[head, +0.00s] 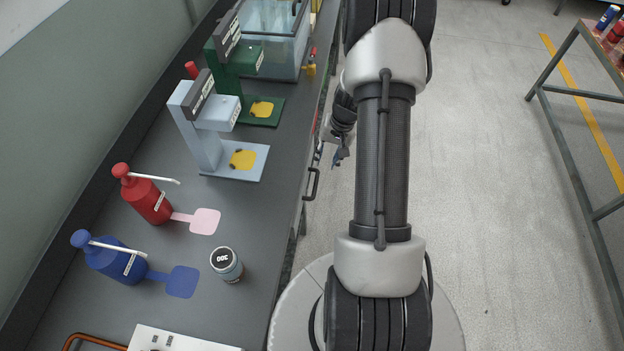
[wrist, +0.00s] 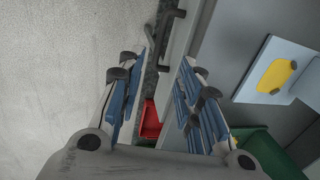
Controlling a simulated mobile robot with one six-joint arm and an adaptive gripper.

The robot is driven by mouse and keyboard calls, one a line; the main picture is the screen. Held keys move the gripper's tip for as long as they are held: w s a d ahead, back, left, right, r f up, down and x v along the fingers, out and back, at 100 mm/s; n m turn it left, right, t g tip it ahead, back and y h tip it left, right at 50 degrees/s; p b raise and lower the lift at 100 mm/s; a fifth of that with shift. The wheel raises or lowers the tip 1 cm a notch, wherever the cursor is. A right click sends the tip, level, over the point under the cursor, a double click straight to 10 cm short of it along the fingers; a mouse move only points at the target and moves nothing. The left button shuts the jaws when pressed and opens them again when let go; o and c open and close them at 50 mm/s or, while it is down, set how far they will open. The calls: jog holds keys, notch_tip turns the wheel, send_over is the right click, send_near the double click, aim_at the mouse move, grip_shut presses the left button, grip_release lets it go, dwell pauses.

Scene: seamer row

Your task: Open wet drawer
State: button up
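A dark bar handle (head: 312,184) sticks out from the front of the bench, below the worktop edge. In the wrist view, a dark handle (wrist: 165,22) is at the top, just beyond my fingertips. No label shows which drawer it belongs to. My gripper (head: 338,157) is beside the bench front, a little farther along the bench than that handle. In the wrist view my gripper (wrist: 163,62) is open, its two blue-padded fingers apart with nothing between the tips. The drawer front is mostly hidden under the worktop edge.
The worktop (head: 226,308) carries a red pump bottle (head: 150,201), a blue pump bottle (head: 117,259), a jar (head: 226,265), a light-blue stand (head: 205,145), a green stand (head: 228,75) and a clear tank (head: 275,38). Open floor (head: 480,190) lies right of my arm.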

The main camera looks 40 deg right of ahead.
aim_at(316, 185)
jog(key=f+b, duration=0.1)
jog(key=f, duration=0.4)
jog(key=w+a+f+b, duration=0.1)
jog(key=f, duration=0.4)
jog(key=w+a+f+b, duration=0.1)
jog(key=f+b, duration=0.1)
jog(key=f, duration=0.3)
jog(key=shift+w, duration=0.15)
jog(key=shift+c, duration=0.2)
grip_shut()
